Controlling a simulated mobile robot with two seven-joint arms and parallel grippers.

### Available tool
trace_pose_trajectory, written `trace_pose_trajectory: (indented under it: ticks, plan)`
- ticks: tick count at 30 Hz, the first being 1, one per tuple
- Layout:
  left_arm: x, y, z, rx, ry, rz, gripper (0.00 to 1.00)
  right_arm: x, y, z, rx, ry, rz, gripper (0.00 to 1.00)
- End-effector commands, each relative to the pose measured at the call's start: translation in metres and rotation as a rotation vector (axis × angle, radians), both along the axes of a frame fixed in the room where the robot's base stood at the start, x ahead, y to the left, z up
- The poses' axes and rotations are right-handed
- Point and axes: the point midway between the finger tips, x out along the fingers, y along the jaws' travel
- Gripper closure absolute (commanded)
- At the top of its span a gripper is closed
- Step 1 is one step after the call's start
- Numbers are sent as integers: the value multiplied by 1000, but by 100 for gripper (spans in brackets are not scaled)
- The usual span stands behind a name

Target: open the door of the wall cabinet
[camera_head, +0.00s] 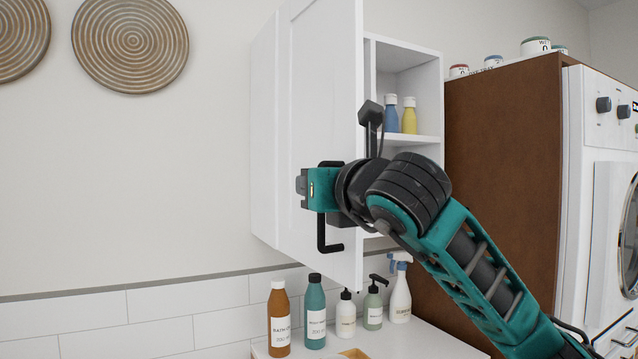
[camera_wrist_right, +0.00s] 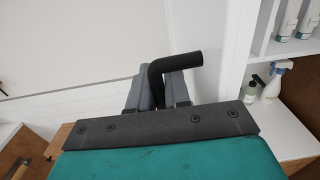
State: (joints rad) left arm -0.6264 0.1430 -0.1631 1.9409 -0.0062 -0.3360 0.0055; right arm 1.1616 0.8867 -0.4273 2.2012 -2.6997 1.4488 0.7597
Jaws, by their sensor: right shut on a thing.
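The white wall cabinet (camera_head: 408,57) stands open at its right part, with shelves showing. Its white door (camera_head: 312,90) is swung out from the cabinet front toward me. A black bent handle (camera_head: 322,240) is on the door, and its upper part is hidden by my gripper. My right gripper (camera_head: 318,190) is at the handle. In the right wrist view the handle (camera_wrist_right: 182,62) rises between the grey fingers of the right gripper (camera_wrist_right: 160,90), which is shut on it. My left gripper is not in view.
Blue (camera_head: 391,114) and yellow (camera_head: 409,116) bottles stand on a cabinet shelf. Several bottles, including a brown one (camera_head: 279,320), stand on the white counter (camera_head: 410,342) below the door. A brown panel (camera_head: 505,150) and a white washing machine (camera_head: 590,140) are at the right.

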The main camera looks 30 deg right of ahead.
Motion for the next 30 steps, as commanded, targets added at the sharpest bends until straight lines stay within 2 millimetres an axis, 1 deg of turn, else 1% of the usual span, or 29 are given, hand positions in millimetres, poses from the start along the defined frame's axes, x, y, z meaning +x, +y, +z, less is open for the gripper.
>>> trace_pose_trajectory:
  ticks: [1, 9, 10, 11, 20, 23, 25, 30]
  plan:
    - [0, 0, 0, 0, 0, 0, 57, 0, 1, -2, -2, 5, 1, 100]
    - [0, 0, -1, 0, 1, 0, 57, 0, 1, -2, -2, 4, 3, 100]
    - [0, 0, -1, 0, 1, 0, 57, 0, 1, -2, -2, 4, 3, 80]
    - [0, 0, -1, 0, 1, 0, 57, 0, 1, -2, -2, 4, 3, 77]
    - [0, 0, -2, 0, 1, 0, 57, -3, 1, -1, -1, 0, 2, 77]
    - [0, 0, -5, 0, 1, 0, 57, -13, 2, -1, -1, -4, 4, 77]
    - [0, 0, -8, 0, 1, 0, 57, -25, 3, -2, -3, -5, 4, 77]
    - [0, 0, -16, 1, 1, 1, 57, -64, 7, -1, -3, -7, 4, 77]
